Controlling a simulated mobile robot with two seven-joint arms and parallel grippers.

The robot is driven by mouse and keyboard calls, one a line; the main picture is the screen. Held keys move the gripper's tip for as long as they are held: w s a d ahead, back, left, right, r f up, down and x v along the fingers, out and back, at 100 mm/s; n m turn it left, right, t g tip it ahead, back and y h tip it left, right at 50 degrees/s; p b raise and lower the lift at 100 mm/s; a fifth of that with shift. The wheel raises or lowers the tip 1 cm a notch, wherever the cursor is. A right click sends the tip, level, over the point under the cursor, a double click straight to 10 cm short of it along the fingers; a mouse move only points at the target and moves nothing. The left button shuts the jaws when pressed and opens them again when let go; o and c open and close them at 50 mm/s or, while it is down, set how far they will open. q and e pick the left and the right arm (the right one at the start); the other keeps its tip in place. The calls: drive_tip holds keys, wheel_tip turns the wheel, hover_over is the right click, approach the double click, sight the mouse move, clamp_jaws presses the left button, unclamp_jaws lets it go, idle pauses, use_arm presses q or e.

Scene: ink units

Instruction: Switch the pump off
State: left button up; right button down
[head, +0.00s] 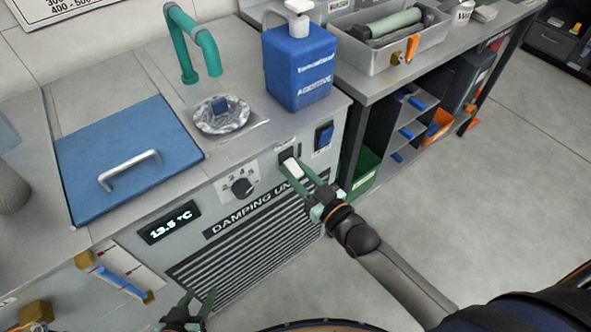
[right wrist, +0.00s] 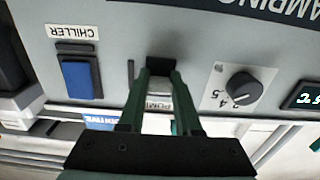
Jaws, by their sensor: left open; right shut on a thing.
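The pump switch (head: 287,155) is on the front panel of the damping unit (head: 262,213), between the dial and the blue chiller switch. Its dark part also shows in the right wrist view (right wrist: 160,64), near a partly covered PUMP label (right wrist: 158,103). My right gripper (head: 291,166) reaches the panel and is shut on the switch, with a pale piece between its fingers. The fingers hide part of the switch, so I cannot tell its setting. My left gripper (head: 202,294) is open and empty, low in front of the unit.
The blue chiller switch (head: 324,135) sits close beside the pump switch. The numbered dial (head: 242,188) is on the other side. A blue additive bottle (head: 299,70) stands on the counter above. The floor (head: 470,160) to the right is clear.

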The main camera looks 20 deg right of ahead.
drive_tip(key=shift+f+t+b, duration=0.4)
drive_tip(key=shift+b, duration=0.55)
drive_tip(key=shift+w+r+t+y+b, duration=0.1)
drive_tip(key=shift+t+y+b, duration=0.2)
drive_tip(key=shift+b, duration=0.15)
drive_tip(key=shift+r, duration=0.1)
drive_tip(key=c, duration=0.6)
unclamp_jaws()
drive_tip(key=p+v, duration=0.1)
drive_tip(key=v, duration=1.1)
drive_tip(key=shift+s, duration=0.3)
